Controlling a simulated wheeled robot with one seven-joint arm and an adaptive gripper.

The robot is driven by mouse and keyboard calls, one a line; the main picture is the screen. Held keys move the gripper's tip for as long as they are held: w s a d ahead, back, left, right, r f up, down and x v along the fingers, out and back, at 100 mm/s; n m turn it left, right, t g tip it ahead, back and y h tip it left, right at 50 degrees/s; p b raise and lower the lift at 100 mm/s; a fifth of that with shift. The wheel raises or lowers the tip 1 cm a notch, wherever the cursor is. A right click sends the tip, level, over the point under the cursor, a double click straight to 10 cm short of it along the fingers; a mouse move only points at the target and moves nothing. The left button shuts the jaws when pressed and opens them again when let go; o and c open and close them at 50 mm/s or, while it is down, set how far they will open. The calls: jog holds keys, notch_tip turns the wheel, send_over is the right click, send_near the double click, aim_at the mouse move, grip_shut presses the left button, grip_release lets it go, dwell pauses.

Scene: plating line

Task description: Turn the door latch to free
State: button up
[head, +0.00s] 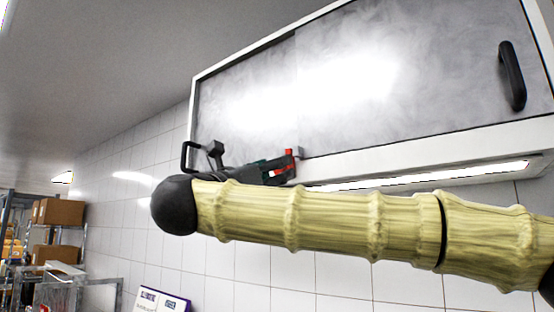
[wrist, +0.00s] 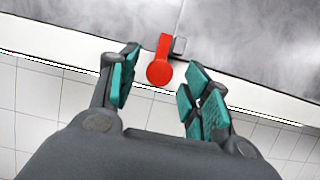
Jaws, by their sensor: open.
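The red door latch (wrist: 160,62) sits at the lower edge of the grey cabinet doors, beside a small grey block at the seam between the doors. In the wrist view it lies between my gripper's (wrist: 158,82) two teal-padded fingers, which stand apart on either side of it. I cannot see either finger touching it. In the head view the latch (head: 289,156) shows as a small red piece at the gripper's tip, and the gripper (head: 281,168) is partly hidden behind my arm.
The wall cabinet (head: 400,70) has two sliding-type grey panels in a white frame, with a black handle (head: 512,76) at the right and another (head: 187,157) at the left. A lit strip lies under it. Shelving with boxes (head: 58,212) stands at the far left. White tiles cover the wall.

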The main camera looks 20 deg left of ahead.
jog(key=shift+p+x, duration=0.35)
jog(key=shift+x, duration=0.7)
jog(key=shift+s+a, duration=0.1)
jog(key=shift+s, duration=0.2)
jog(key=shift+c, duration=0.2)
jog(key=shift+w, duration=0.1)
jog(key=c, duration=1)
jog(key=shift+o, duration=0.2)
